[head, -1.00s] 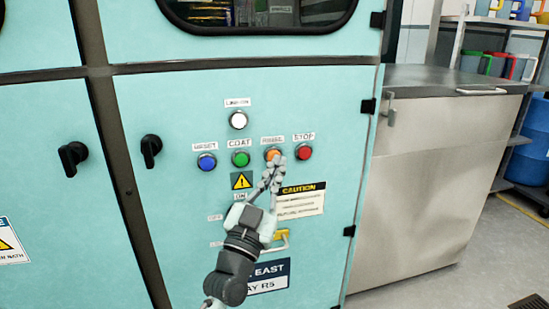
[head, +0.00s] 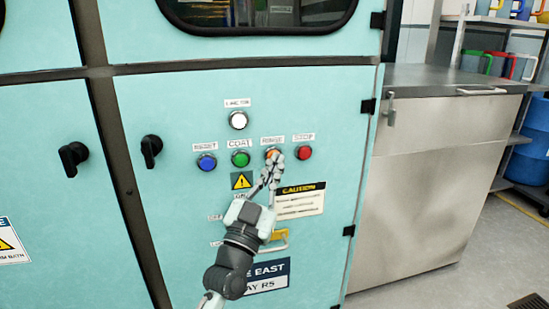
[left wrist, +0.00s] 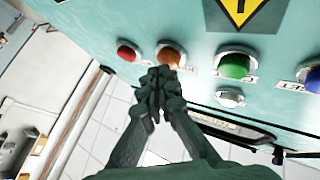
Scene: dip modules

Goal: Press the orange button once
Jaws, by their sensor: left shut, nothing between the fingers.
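The orange button (head: 272,153) sits in a row on the teal cabinet door, between the green and red buttons. In the head view my left gripper (head: 276,158) covers its lower part. The fingers are shut and empty, with their tips at the button. In the left wrist view the orange button (left wrist: 171,54) shows just beyond the shut fingertips (left wrist: 163,75). I cannot tell whether the tips touch it or whether it is pushed in. My right gripper is in neither view.
Close by are the green button (head: 240,158), the red button (head: 304,153), the blue button (head: 206,162) and a white lamp or button (head: 238,120). Black knobs (head: 151,150) stick out at the left. A steel cabinet (head: 425,170) stands at the right.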

